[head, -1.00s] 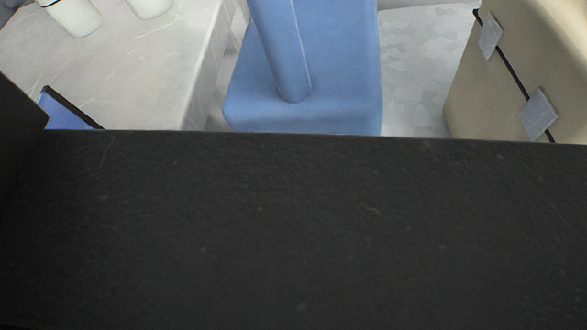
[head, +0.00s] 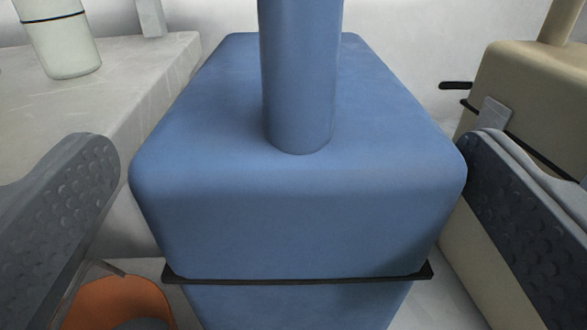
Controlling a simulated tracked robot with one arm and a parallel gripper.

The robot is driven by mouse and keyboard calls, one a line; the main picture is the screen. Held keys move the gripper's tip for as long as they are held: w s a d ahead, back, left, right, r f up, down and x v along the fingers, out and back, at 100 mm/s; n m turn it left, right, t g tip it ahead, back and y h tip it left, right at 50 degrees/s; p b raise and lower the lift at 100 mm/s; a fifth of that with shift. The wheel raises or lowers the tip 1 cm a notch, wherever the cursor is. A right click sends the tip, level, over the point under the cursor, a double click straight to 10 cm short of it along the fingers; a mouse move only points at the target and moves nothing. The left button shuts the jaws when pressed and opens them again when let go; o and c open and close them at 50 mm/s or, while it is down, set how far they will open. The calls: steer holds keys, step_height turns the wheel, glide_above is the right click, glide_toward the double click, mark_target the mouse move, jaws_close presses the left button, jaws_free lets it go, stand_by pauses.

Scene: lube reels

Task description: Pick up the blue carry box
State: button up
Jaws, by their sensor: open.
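The blue carry box (head: 300,220) fills the middle of the head view. It has rounded edges, a dark seam band low on its front, and a thick blue post (head: 300,75) rising from its top. My gripper (head: 293,215) is open, with one dark dimpled finger at the left of the box and one at the right. The right finger is close to the box's right edge in the picture; the left has a small gap. I cannot tell whether either touches. The box's lower part is cut off by the frame.
A pale stone-like block (head: 130,90) stands at the left with a whitish container (head: 60,45) on it. A beige box (head: 530,90) with a dark band and grey latch stands at the right. An orange object (head: 118,302) shows at the lower left.

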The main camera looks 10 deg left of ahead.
steer(key=shift+w+a+r+b, duration=0.15)
steer(key=shift+w+b, duration=0.45)
steer(key=shift+w, duration=0.8)
steer(key=shift+w+a+r+b, duration=0.15)
steer(key=shift+w+b, duration=0.4)
steer(key=shift+w, duration=0.85)
steer(key=c, duration=1.7)
